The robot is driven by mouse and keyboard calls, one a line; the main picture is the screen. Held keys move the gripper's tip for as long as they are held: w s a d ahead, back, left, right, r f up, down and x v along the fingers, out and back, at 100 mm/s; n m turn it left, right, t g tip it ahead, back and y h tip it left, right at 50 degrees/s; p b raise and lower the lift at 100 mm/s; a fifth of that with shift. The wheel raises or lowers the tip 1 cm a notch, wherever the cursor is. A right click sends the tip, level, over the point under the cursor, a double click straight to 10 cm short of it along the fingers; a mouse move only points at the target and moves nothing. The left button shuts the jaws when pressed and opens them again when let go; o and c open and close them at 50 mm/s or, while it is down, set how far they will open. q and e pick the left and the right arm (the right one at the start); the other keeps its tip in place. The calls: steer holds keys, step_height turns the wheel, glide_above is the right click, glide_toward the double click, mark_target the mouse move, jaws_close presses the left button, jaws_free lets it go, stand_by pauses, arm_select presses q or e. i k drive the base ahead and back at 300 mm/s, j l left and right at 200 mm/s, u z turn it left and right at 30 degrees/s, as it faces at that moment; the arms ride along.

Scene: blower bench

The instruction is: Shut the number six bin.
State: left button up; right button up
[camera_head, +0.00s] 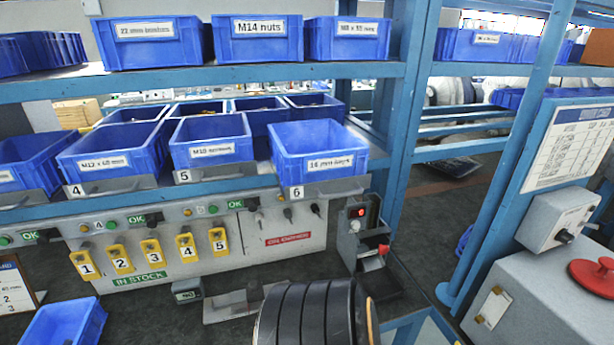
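The number six bin (318,160) is a blue open-topped bin with a white label, at the right end of the middle shelf. Its grey front plate (335,188) bears a white 6 tag. The bin and plate sit further forward than the number five bin (211,145), and the plate overhangs the blue shelf edge. The inside of the number six bin looks plain blue, with no contents that I can make out. Neither of my grippers is in view.
The number four bin (112,158) is further left. A blue upright post (398,130) stands right of the number six bin. Below are a grey panel with yellow numbered tags (152,251), a small box with a red light (357,213) and a black ribbed drum (308,315).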

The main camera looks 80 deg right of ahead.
mark_target(321, 159)
steer(key=z, duration=2.65)
